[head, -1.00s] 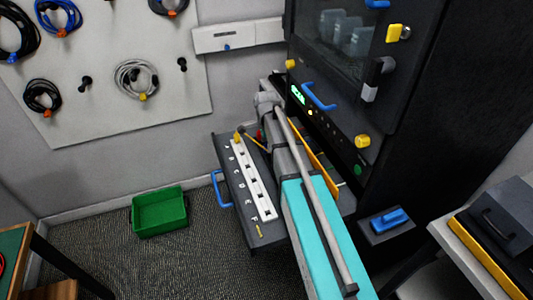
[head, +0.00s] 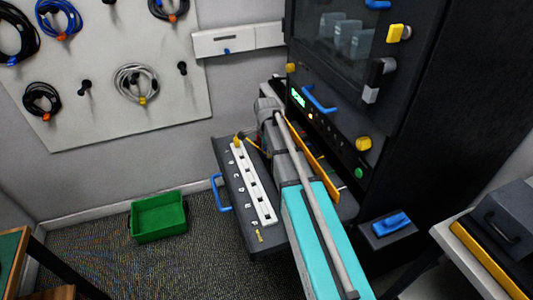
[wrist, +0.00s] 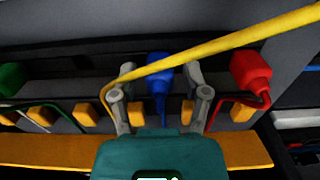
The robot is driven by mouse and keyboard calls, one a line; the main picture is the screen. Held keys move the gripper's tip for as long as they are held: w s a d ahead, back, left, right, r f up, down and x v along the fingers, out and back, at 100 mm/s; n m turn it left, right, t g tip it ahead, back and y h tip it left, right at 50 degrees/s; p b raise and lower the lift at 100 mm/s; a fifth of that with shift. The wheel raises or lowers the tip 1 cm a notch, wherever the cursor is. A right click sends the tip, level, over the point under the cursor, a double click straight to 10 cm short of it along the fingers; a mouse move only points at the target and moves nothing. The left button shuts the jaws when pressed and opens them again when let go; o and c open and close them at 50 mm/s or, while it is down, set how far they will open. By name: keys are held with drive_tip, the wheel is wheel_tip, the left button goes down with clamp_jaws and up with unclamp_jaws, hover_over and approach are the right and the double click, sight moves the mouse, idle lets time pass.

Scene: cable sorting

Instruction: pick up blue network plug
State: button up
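The blue network plug (wrist: 159,72) stands in the middle of the wrist view, its narrower end pointing toward my gripper. My gripper (wrist: 160,76) is open, with one finger on each side of the plug and a visible gap on both sides. A red plug (wrist: 251,72) is to the right and a green plug (wrist: 11,78) to the far left. In the head view my arm hides the blue plug.
An orange strip with several orange blocks (wrist: 85,115) runs beside the plugs. In the head view, a white lettered socket strip (head: 255,185) lies on the dark pulled-out shelf (head: 232,196). A green bin (head: 159,218) stands on the floor. The dark cabinet (head: 430,120) rises at the right.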

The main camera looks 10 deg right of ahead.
clamp_jaws()
drive_tip(key=shift+r+p, duration=1.3)
drive_tip(key=s+r+p, duration=1)
drive_tip(key=s, duration=0.4)
drive_tip(key=shift+r, duration=0.2)
drive_tip(key=shift+p, duration=0.3)
drive_tip(key=shift+r+p, duration=1.65)
drive_tip(key=shift+r, duration=0.05)
